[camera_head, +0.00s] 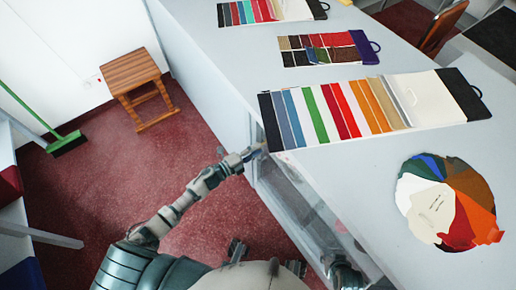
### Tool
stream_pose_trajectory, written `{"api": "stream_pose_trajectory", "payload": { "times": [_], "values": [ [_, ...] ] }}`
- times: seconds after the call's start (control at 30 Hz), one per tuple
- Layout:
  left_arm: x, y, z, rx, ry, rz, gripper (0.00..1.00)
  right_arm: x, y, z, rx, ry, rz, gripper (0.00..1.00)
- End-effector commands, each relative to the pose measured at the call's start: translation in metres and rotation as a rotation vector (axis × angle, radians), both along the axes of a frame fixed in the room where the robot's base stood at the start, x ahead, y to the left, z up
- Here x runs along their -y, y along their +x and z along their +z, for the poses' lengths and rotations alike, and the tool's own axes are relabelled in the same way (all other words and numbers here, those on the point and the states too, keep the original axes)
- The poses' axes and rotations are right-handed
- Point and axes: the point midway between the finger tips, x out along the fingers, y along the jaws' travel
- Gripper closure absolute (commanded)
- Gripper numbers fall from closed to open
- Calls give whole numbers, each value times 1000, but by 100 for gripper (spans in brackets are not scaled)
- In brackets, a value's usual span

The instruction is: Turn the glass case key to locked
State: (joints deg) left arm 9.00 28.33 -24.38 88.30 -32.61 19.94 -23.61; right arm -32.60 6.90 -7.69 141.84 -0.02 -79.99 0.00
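The glass case (300,205) is built into the side of the counter, with its clear panel below the countertop edge. My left gripper (254,153) is at the counter's side, just below the top edge and near the upper left corner of the case. Its fingers are small and partly merge with a dark bluish part there, so I cannot tell whether they are open or shut. The key and its lock cannot be made out.
The grey countertop (225,60) holds a large striped swatch card (430,95), smaller swatch cards (325,48) and a round fan of colour samples (445,205). A wooden stool (138,72) and a green broom (67,143) stand by the wall. Red floor between is clear.

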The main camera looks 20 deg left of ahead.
Motion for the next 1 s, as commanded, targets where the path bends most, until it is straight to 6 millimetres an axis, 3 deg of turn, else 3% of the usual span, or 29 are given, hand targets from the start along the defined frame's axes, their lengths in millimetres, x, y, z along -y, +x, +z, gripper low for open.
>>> {"api": "stream_pose_trajectory", "payload": {
  "times": [0.3, 0.5, 1.0],
  "values": [
    [-44, -56, -3, -6, 3, 1, 68, 0, 1, 1, 4, 0, -1, 60],
    [-62, -78, -3, -5, 2, 0, 68, 0, 2, 1, 4, 1, -2, 60],
    [-67, -84, 3, 8, -20, 1, 68, 0, 3, 1, 8, 0, -3, 60]
  ]
}}
